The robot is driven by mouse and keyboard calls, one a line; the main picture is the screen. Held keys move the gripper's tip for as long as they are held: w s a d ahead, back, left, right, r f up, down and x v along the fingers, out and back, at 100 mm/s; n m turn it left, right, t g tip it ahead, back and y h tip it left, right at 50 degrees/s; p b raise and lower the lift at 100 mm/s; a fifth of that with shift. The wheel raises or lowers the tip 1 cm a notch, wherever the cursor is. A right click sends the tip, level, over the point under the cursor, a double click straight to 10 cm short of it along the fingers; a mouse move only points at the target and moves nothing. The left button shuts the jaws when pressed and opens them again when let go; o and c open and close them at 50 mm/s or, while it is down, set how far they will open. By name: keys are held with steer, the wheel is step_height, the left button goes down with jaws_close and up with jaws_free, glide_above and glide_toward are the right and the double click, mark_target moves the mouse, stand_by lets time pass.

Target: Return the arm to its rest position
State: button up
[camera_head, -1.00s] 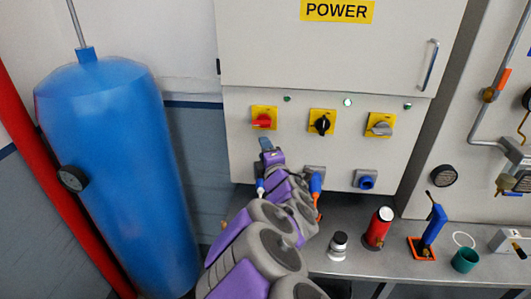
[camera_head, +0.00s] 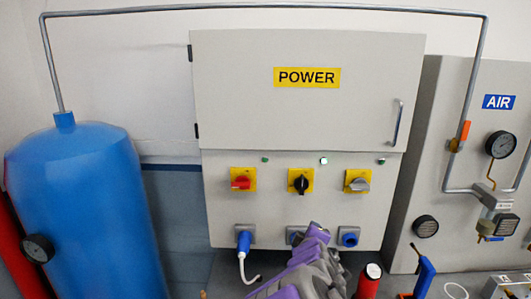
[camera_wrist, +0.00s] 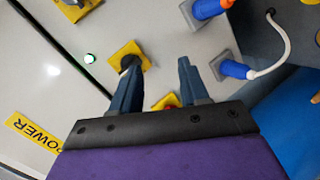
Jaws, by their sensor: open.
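My purple and grey arm reaches up from the bottom centre of the head view. My gripper (camera_head: 318,232) is in front of the lower part of the power cabinet (camera_head: 310,65), near the middle socket (camera_head: 295,235), which it partly hides. The wrist view shows my gripper (camera_wrist: 158,75) with its two dark blue fingers apart and nothing between them. Behind the fingers in that view are the black knob (camera_wrist: 128,61) on its yellow plate and part of the red switch (camera_wrist: 166,101). Whether the fingers touch the panel I cannot tell.
A blue plug (camera_head: 243,243) with a white cable sits in the left socket; it also shows in the wrist view (camera_wrist: 236,70). A blue tank (camera_head: 75,215) stands left. A red cylinder (camera_head: 368,282) and a blue tool (camera_head: 425,275) are right of my arm. An air panel is farther right.

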steer(key=s+d+f+m+g+h, duration=0.1)
steer(key=s+d+f+m+g, duration=0.25)
steer(key=s, duration=0.45)
steer(key=s+d+f+m+g, duration=0.2)
steer(key=s+d+m+g, duration=0.15)
steer(key=s, duration=0.45)
steer(key=s+a+f+m+g+y, duration=0.1)
steer(key=s+g, duration=0.1)
steer(key=s, duration=0.6)
steer(key=s+a+f+m+g+y+b, duration=0.1)
steer(key=s+a+m+g, duration=0.1)
steer(key=s, duration=0.7)
steer(key=s+a+f+m+g+y+b, duration=0.1)
steer(key=s+g, duration=0.3)
steer(key=s, duration=0.5)
steer(key=shift+s+a+f+m, duration=0.15)
steer(key=shift+s+f+m, duration=0.1)
steer(key=shift+f+m, duration=0.25)
steer(key=shift+w, duration=0.1)
